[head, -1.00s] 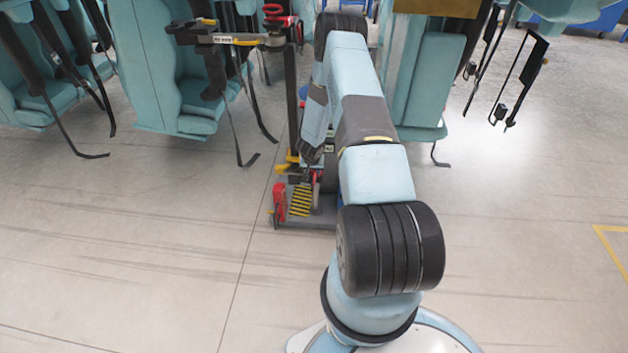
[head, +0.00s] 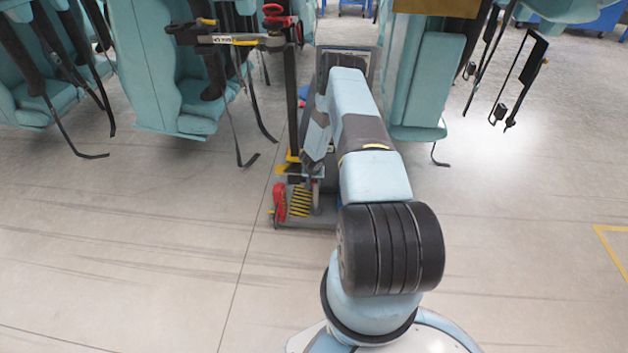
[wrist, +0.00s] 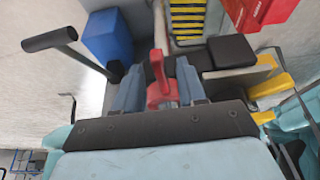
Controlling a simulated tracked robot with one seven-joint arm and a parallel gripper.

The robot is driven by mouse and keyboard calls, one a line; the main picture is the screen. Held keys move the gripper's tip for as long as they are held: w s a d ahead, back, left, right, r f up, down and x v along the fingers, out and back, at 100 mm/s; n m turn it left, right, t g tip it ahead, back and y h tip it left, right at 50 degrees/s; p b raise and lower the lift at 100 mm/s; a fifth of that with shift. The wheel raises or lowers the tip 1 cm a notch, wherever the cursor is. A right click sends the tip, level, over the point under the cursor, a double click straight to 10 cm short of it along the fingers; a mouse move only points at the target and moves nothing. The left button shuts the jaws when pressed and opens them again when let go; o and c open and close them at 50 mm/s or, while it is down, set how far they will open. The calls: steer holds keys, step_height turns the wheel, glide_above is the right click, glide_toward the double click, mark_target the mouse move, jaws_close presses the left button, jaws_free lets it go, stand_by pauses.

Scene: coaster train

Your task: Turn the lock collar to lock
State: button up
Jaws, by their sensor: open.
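A red round part with a lever handle (wrist: 157,68), which looks like the lock collar, shows in the middle of the wrist view. My gripper (wrist: 159,80) is open, with one blue-grey finger to the left of the red part and the other to its right. I cannot tell whether either finger touches it. The far side of the red part is hidden. In the head view my arm covers my gripper and this red part.
A blue box (wrist: 113,42) is near my gripper. The front floor is clear.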

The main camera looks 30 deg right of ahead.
jaws_close()
stand_by(0.3)
stand_by(0.3)
